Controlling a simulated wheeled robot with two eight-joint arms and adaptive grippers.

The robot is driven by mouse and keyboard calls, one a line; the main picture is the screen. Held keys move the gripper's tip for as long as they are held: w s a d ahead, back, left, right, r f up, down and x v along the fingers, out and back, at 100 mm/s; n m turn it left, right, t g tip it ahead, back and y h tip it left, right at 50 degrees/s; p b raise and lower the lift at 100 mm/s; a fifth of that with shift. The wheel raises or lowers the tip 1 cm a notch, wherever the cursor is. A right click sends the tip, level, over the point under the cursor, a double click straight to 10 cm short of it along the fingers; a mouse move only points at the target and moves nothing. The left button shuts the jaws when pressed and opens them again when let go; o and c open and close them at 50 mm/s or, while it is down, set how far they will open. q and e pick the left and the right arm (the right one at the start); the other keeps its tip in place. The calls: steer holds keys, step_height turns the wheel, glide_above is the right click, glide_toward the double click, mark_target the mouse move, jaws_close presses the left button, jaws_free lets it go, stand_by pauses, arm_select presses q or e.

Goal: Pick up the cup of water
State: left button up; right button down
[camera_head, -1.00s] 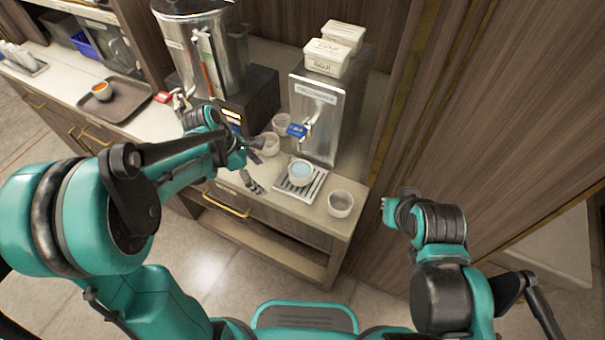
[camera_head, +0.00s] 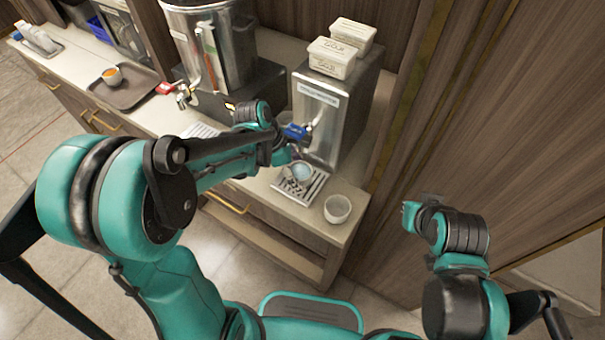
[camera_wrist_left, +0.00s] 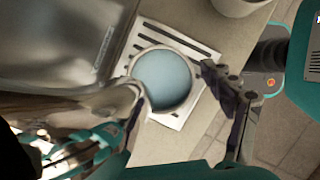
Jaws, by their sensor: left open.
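The white cup of water (camera_head: 303,173), with a pale blue surface, stands on a slotted drip tray (camera_head: 315,187) below the steel dispenser's blue-handled tap. It also shows in the left wrist view (camera_wrist_left: 163,80), upright on the tray. My left gripper (camera_head: 299,158) is open at the cup, coming from the left. In the left wrist view one dark finger is beside the cup's right side; the other is partly hidden near the tap at lower left. I cannot tell whether either touches the cup.
The steel dispenser (camera_head: 318,118) with its blue tap (camera_head: 295,131) stands close behind the cup. An empty white cup (camera_head: 338,208) stands to the right near the counter's edge. A larger urn (camera_head: 210,45) and a brown tray (camera_head: 125,90) with an orange-filled cup are at left.

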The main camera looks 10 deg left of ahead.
arm_select(q)
steer(key=shift+a, duration=0.15)
steer(key=shift+s+d+r, duration=0.1)
steer(key=shift+d+r, duration=0.05)
steer(key=shift+d, duration=0.2)
steer(key=c, duration=1.3)
steer(key=shift+a, duration=0.15)
steer(key=shift+c, duration=0.6)
steer(key=shift+r, duration=0.2)
steer(key=shift+a, duration=0.1)
